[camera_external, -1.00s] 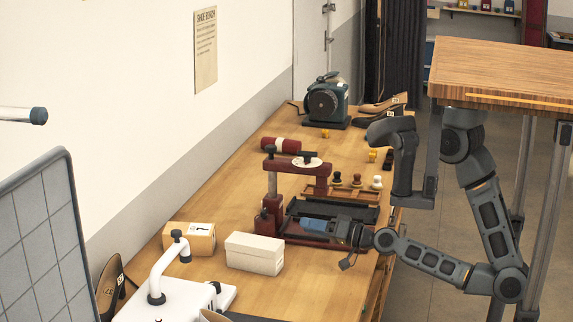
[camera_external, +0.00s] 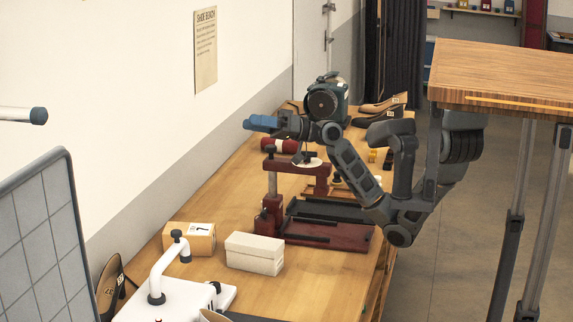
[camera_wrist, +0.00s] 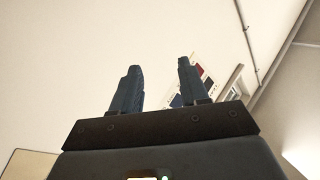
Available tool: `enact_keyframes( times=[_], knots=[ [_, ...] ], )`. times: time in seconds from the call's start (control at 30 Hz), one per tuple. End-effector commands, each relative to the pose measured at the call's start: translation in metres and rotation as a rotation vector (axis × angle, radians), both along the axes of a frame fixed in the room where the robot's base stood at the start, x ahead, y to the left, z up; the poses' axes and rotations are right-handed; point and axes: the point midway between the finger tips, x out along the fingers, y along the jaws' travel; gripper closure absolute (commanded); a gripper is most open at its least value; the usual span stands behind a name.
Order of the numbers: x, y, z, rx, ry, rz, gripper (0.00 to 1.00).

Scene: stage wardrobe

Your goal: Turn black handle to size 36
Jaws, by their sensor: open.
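A dark red press-like device (camera_external: 330,240) stands on the bench, with a post, a crossbeam and a white dial (camera_external: 308,164) on top. The black handle on that dial is mostly hidden behind my arm, and its setting cannot be read. My gripper (camera_external: 255,123) has blue fingers and is raised above and to the left of the dial in the picture, pointing left and apart from it. In the wrist view my gripper (camera_wrist: 159,66) shows two separated fingers with nothing between them. The handle is not in the wrist view.
A teal machine (camera_external: 328,98) stands close behind my wrist, with shoes (camera_external: 380,106) to its right. A red cylinder (camera_external: 280,145) lies below my gripper. A white box (camera_external: 254,253) and a tan box (camera_external: 190,237) stand in front. A wooden-topped table (camera_external: 505,75) is at right.

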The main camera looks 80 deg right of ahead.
Motion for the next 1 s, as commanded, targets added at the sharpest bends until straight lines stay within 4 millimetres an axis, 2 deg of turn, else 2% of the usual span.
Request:
enact_keyframes(
  times=[0.17, 0.37, 0.47, 0.67, 0.9, 1.0],
  knots=[
    [-0.002, -0.015, 0.011, -0.176, 0.089, 0.066, 0.56],
    [-0.012, -0.041, 0.003, -0.365, 0.256, 0.110, 0.56],
    [-0.020, -0.060, -0.006, -0.454, 0.362, 0.116, 0.56],
    [-0.048, -0.108, -0.027, -0.613, 0.617, 0.096, 0.56],
    [-0.098, -0.174, -0.047, -0.734, 0.952, 0.035, 0.56],
    [-0.116, -0.193, -0.050, -0.754, 1.053, 0.012, 0.56]
  ],
)
